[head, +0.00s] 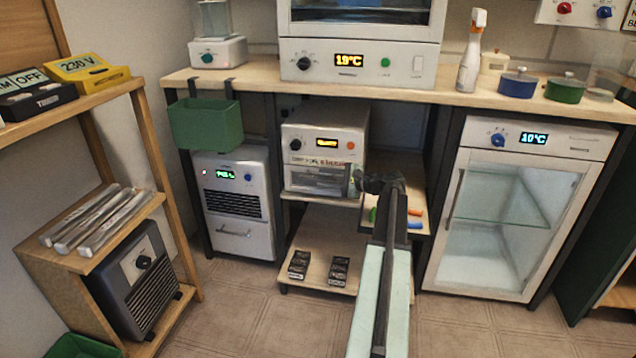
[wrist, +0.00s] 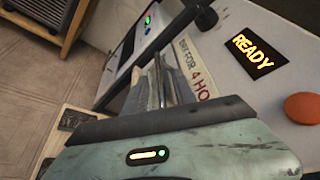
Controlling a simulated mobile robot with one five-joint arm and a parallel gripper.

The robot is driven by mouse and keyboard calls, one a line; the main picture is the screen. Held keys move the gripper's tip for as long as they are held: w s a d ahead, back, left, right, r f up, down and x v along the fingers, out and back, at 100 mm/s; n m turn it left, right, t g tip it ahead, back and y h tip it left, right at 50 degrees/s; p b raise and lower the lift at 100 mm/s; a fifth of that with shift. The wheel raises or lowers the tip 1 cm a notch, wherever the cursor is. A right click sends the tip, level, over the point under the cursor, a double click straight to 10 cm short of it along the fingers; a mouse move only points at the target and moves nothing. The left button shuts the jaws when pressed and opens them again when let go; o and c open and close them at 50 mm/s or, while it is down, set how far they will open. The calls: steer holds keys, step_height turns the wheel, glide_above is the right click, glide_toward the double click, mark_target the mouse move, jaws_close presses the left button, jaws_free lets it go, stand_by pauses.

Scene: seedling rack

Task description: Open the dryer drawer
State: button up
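The dryer (head: 322,143) is a white unit on the middle shelf under the bench, with a lit yellow display and an orange button. Its drawer (head: 315,180) is the panel below the "DRY FOR 4 HOURS" label and looks closed. My gripper (head: 356,180) is at the right end of the drawer front. In the wrist view, my gripper's grey fingers (wrist: 160,75) point at the dryer front, beside the label (wrist: 194,68), and the display reads READY (wrist: 253,50). The fingertips are close together; I cannot tell whether they grip or touch the drawer's handle.
A white cabinet with a drawer (head: 233,205) stands left, below a green bin (head: 206,124). A glass-door cooler (head: 515,215) stands right. Small coloured items (head: 414,218) lie on the shelf right of my gripper. Black packs (head: 299,264) sit on the low shelf. The floor in front is clear.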

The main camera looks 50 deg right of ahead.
steer(key=shift+x, duration=1.35)
jaws_close()
